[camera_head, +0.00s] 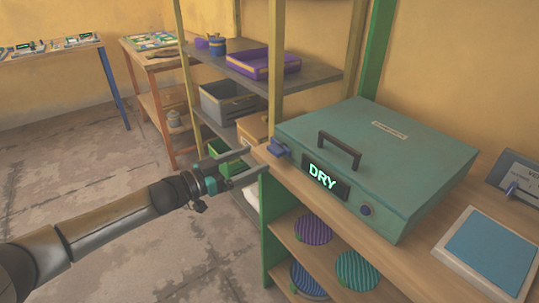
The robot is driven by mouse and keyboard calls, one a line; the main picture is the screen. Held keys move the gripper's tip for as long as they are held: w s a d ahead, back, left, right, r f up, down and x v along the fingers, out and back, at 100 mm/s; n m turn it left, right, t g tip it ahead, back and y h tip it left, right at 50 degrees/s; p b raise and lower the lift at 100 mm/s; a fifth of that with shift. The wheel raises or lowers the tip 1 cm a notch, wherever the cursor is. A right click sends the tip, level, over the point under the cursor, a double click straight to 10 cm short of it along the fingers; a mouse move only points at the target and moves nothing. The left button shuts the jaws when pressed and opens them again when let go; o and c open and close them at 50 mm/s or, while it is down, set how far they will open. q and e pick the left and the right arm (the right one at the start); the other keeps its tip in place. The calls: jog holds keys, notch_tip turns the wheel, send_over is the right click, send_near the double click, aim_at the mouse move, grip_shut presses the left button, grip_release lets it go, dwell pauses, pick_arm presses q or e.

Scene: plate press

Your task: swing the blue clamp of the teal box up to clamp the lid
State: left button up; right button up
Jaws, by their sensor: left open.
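The teal box (385,150) stands on the wooden bench with its lid down; the lid has a dark handle (339,150) on top. A lit sign (322,176) on its front reads DRY. My right gripper is not in view.
The bench (300,181) has a lower shelf with several ribbed discs. A white-framed blue pad (491,251) lies at the right, near a grey panel (514,180). Behind the gripper, a rack (262,70) holds a purple tray and a grey bin. Open floor lies left.

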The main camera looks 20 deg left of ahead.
aim_at(272, 151)
pick_arm(q)
jog(key=b+x, duration=0.1)
jog(key=x, duration=0.3)
jog(key=shift+x, duration=1.1)
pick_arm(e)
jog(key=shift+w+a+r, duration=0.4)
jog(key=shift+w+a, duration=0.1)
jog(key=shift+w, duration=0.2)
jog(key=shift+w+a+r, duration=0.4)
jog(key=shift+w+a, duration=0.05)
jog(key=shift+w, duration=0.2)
pick_arm(q)
jog(key=shift+c, duration=0.3)
jog(key=c, duration=1.3)
